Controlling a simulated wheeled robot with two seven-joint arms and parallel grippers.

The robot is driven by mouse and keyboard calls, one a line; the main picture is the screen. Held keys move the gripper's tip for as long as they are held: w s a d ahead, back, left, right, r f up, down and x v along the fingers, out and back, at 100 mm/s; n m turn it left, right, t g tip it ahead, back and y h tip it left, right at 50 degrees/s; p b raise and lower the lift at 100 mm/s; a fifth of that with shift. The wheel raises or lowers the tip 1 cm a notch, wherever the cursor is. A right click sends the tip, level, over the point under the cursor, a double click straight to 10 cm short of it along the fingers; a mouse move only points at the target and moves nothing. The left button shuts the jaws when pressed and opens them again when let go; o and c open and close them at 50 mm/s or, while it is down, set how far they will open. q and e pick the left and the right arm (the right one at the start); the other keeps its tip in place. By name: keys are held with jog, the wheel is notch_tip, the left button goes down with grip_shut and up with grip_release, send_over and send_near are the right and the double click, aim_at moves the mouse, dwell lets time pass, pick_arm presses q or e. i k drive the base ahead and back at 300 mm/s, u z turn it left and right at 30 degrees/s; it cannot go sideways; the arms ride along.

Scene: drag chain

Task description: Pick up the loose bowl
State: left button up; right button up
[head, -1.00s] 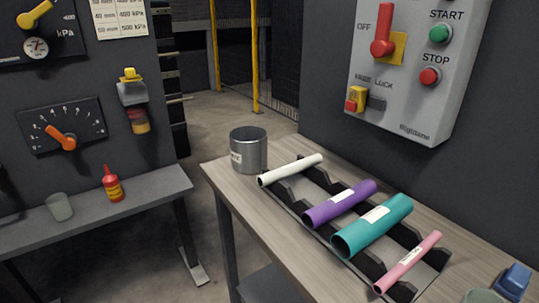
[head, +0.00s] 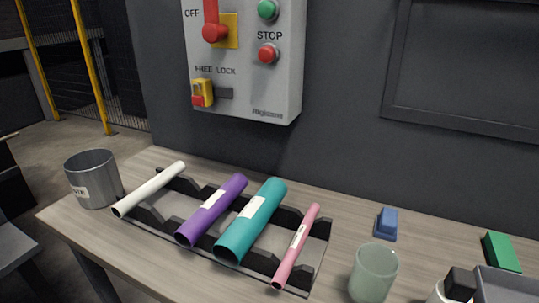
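A translucent grey-green cup (head: 373,273), the only bowl-like clear vessel in the head view now, stands upright on the wooden bench at the lower right. I cannot tell whether it is the loose bowl. Neither of my grippers is in view.
A black rack (head: 318,262) holds white (head: 150,188), purple (head: 212,209), teal (head: 251,220) and pink (head: 296,246) tubes. A metal waste can (head: 94,180) stands left. A blue block (head: 386,223), a green block (head: 501,252), a white object with black top (head: 458,287) and a grey tray (head: 505,285) lie right.

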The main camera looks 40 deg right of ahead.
aim_at(376, 268)
jog(key=k, duration=0.5)
jog(key=z, duration=0.5)
jog(key=i, duration=0.4)
jog(key=z, duration=0.9)
jog(key=k, duration=0.8)
jog(key=z, duration=0.55)
jog(key=i, duration=0.25)
